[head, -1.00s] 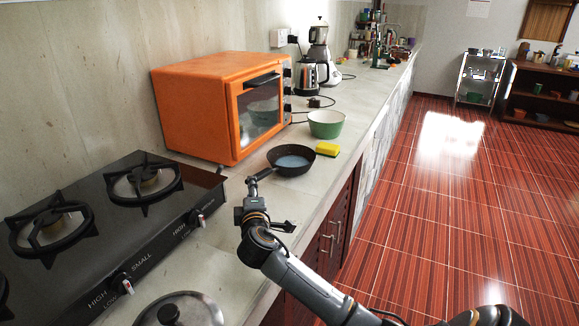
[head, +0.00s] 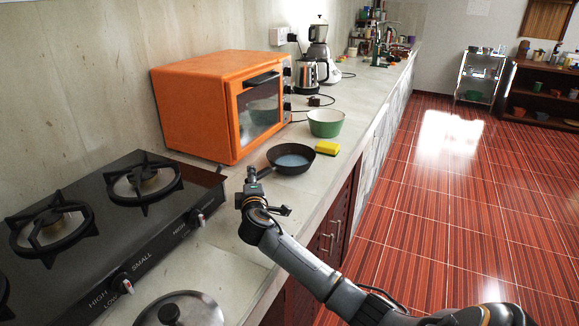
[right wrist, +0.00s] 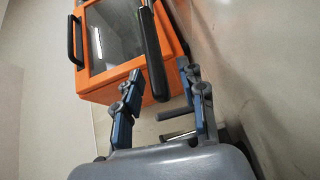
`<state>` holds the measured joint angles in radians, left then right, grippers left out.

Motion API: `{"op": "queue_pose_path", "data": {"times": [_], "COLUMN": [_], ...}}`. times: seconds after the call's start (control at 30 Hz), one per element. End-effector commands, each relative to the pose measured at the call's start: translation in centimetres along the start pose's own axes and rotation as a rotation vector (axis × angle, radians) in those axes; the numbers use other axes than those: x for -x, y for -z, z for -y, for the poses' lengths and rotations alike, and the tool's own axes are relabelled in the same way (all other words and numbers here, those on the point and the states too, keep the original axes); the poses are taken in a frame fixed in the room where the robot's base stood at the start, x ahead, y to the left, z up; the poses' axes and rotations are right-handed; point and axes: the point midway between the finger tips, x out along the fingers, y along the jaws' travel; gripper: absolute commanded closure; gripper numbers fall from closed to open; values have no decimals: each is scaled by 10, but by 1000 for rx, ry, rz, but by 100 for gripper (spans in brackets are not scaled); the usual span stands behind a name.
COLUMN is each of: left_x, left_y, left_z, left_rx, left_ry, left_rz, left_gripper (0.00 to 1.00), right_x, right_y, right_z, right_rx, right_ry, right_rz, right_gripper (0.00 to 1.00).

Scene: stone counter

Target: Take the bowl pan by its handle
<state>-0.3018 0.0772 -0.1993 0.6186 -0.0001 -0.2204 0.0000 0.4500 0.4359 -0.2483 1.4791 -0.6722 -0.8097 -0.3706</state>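The bowl pan (head: 291,159) is a dark round pan. It sits on the counter beyond my right gripper, its black handle pointing toward the gripper. The right gripper (head: 252,181) is at the handle's near end, partly covering it in the head view. In the right wrist view, the black handle (right wrist: 149,55) comes down from the top, and its end lies between the spread blue-padded fingers of the gripper (right wrist: 160,90). I see a gap on each side of it. The gripper is open; how deep the handle sits between the fingers is unclear. My left gripper is not in view.
An orange oven (head: 195,110) stands left of the pan. A yellow sponge (head: 326,148) and green bowl (head: 325,123) are just behind it. A black gas stove (head: 120,215) and a pot lid (head: 180,312) are at the near left. The counter's front edge is close on the right.

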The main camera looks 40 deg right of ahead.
Motion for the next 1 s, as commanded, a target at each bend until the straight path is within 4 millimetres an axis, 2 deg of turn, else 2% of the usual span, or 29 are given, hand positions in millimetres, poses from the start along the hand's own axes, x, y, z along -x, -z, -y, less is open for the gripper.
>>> {"op": "queue_pose_path", "data": {"times": [0.03, 0.17, 0.73, 1.0], "left_x": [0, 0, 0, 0], "left_y": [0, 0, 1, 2], "left_z": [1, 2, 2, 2], "left_rx": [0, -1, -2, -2], "left_ry": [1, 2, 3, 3], "left_rz": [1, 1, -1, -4], "left_gripper": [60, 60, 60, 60], "right_x": [0, 0, 0, 2], "right_y": [0, 0, 0, 2], "right_z": [0, 0, -4, -19], "right_rx": [0, 0, 2, 2], "right_ry": [0, 0, -5, -8], "right_rz": [0, 0, 0, -1], "right_gripper": [74, 100, 100, 100]}}
